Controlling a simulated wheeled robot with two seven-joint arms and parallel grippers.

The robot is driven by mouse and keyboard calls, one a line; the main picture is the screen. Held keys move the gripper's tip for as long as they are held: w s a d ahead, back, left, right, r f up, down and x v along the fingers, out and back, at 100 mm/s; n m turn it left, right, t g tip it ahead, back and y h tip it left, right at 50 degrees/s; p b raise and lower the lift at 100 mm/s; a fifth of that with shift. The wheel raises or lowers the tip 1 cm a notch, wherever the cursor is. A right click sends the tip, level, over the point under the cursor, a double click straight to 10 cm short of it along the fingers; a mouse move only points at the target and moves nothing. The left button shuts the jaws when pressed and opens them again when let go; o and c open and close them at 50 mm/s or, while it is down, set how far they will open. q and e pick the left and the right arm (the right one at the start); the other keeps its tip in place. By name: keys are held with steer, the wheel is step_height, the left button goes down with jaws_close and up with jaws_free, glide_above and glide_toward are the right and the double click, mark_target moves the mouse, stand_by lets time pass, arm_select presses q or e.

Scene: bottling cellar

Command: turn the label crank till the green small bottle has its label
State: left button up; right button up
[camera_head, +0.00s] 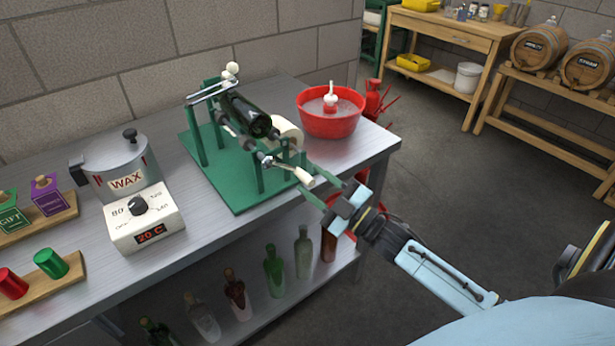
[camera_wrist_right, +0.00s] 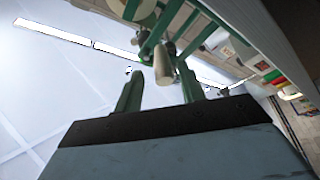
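A dark green bottle (camera_head: 246,113) lies on its side on the rollers of the green label machine (camera_head: 238,192). The side of it that shows is plain dark glass. A cream label roll (camera_head: 288,131) sits beside it. The crank's pale handle (camera_head: 303,177) points toward the front right of the machine. My right gripper (camera_head: 312,183) is at this handle with its green fingers apart. In the right wrist view the handle (camera_wrist_right: 186,82) shows between the fingertips, nearer the right one; whether they touch is unclear. My left gripper is not in view.
Several bottles stand on the shelf below the bench (camera_head: 186,203).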

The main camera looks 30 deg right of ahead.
steer(key=shift+x, duration=1.2)
steer(key=shift+c, duration=0.5)
jaws_close()
